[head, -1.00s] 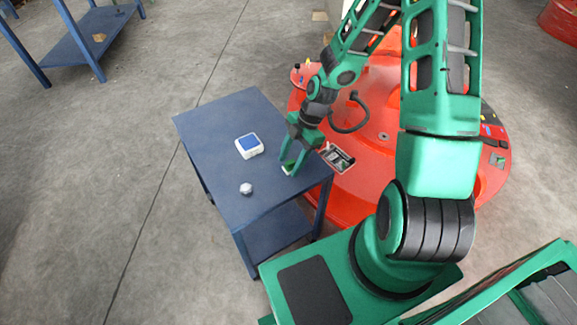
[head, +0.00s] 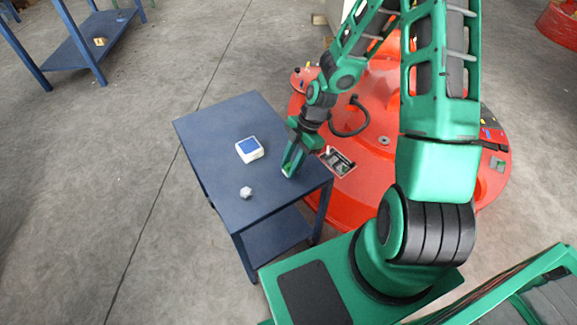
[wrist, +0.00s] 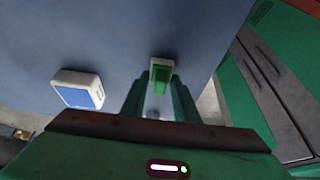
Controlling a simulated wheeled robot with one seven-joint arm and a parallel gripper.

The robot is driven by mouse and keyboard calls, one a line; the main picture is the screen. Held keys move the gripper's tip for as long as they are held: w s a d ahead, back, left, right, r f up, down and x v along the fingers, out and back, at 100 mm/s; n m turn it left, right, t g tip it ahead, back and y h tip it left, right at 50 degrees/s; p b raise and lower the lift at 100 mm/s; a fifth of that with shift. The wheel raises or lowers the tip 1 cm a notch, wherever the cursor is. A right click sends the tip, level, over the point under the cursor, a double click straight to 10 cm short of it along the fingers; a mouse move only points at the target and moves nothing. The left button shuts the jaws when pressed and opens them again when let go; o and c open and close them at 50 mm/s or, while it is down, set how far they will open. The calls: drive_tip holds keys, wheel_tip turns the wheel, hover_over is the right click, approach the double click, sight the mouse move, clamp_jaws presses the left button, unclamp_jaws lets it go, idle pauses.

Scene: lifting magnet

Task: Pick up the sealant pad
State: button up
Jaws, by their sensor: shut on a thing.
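A small white block with a green face, which looks to be the sealant pad (wrist: 161,70), is between my fingertips in the wrist view. In the head view only a small bit of the pad (head: 287,172) shows below the fingers. My gripper (head: 291,165) is shut on it, pointing down at the right part of the blue table (head: 215,125). It also shows in the wrist view (wrist: 160,88). The pad is at or very near the tabletop; I cannot tell whether it touches. The fingers hide part of it.
A white block with a blue top (head: 249,149) stands left of my gripper, also in the wrist view (wrist: 79,90). A small pale grey piece (head: 246,193) lies near the table's front. The large red round magnet (head: 385,165) stands close behind the table's right side.

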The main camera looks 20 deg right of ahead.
sight(289, 165)
drive_tip(key=r, duration=0.4)
drive_tip(key=shift+s+a, duration=0.15)
drive_tip(key=shift+a, duration=0.05)
drive_tip(key=s+a+r, duration=0.6)
drive_tip(key=a, duration=0.3)
drive_tip(key=shift+s+r, duration=0.25)
drive_tip(key=shift+a, duration=0.1)
drive_tip(key=shift+o, duration=0.5)
idle(0.5)
